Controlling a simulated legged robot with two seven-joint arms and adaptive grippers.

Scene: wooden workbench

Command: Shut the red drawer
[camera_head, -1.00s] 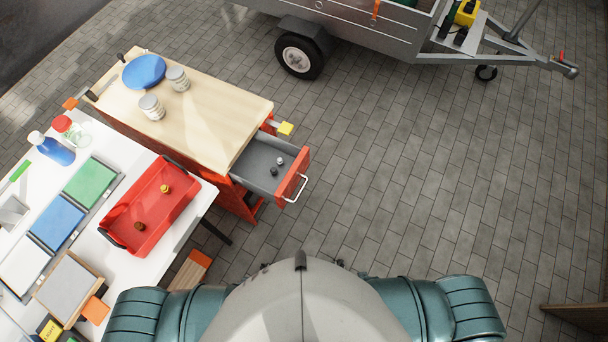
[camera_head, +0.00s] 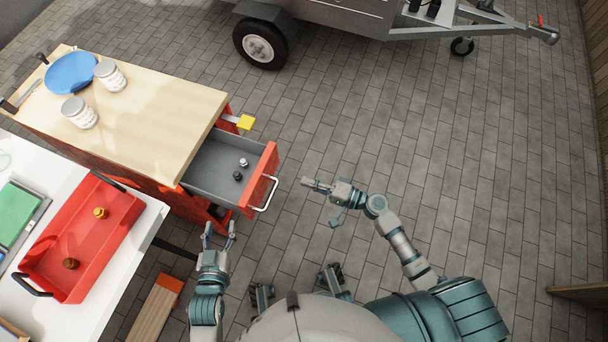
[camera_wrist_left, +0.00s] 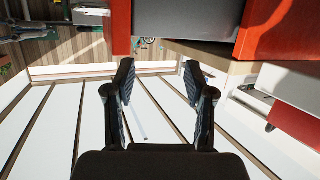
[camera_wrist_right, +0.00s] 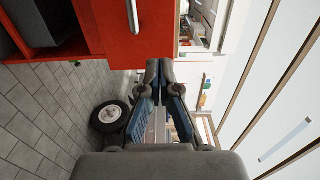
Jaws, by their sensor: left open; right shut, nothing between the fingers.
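The red drawer (camera_head: 261,178) stands pulled out of the wooden-topped cabinet (camera_head: 150,110). Its grey inside shows, holding two small dark and metallic pieces (camera_head: 240,168), and a pale bar handle (camera_head: 265,194) is on its front. In the right wrist view the red front (camera_wrist_right: 158,35) and its handle (camera_wrist_right: 133,16) fill the top. My left gripper (camera_head: 219,230) is open and empty, below the drawer's near corner in the head view, apart from the handle. My right gripper (camera_head: 312,184) is shut and empty, to the right of the drawer front with a gap between.
A white table (camera_head: 120,235) with a red tray (camera_head: 75,235) stands at the left. A blue plate (camera_head: 70,73) and two jars (camera_head: 110,76) are on the cabinet top. Paved floor right of the drawer is clear; a trailer is beyond.

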